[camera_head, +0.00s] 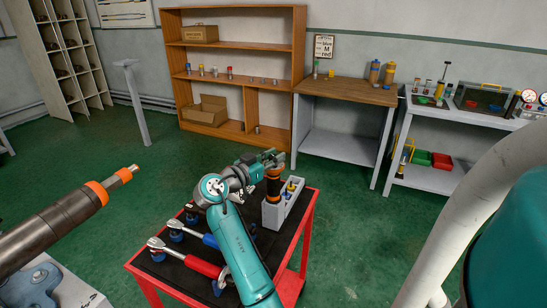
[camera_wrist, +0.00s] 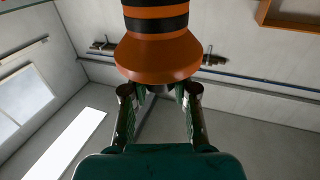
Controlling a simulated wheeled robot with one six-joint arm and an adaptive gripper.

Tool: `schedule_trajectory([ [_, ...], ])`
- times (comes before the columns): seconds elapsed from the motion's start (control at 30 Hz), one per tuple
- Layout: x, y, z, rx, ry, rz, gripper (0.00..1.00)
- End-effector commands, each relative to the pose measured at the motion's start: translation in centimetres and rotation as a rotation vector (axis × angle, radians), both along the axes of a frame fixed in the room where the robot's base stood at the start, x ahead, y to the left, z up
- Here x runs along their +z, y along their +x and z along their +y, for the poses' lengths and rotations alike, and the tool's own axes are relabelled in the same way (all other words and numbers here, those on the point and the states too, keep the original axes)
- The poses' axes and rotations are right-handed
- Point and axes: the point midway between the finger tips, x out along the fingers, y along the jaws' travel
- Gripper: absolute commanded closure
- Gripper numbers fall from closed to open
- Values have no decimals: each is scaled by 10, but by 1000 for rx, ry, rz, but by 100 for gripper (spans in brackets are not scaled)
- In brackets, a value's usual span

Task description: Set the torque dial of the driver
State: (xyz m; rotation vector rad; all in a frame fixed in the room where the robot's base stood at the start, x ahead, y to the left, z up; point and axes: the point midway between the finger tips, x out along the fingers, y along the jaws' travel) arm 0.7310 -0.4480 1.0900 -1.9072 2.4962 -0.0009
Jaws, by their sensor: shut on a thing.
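The driver (camera_head: 273,187) has an orange and black banded body and stands roughly upright at the grey holder (camera_head: 271,215) on the red cart. My gripper (camera_head: 272,160) is at its upper end. In the wrist view the driver (camera_wrist: 157,58) fills the top centre, with a wide orange flare facing the fingers. My gripper (camera_wrist: 159,92) is shut there, its two fingers on either side of a narrower dark part just under the flare. That part is mostly hidden. No dial marks can be read in either view.
The red cart (camera_head: 308,222) carries a red-handled ratchet (camera_head: 188,260) and a blue-handled one (camera_head: 208,239) left of my arm. Small yellow and blue pieces (camera_head: 291,188) sit in the holder beside the driver. A pipe with an orange collar (camera_head: 96,193) juts in from the left.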

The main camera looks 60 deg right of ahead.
Motion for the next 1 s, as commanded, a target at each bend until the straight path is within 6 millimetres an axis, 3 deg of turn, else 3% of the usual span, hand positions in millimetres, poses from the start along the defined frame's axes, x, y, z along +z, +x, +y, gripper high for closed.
schedule_trajectory([
  [0.5,1,1,-1,-361,0,2,100],
  [1.0,0,0,0,-445,1,1,100],
])
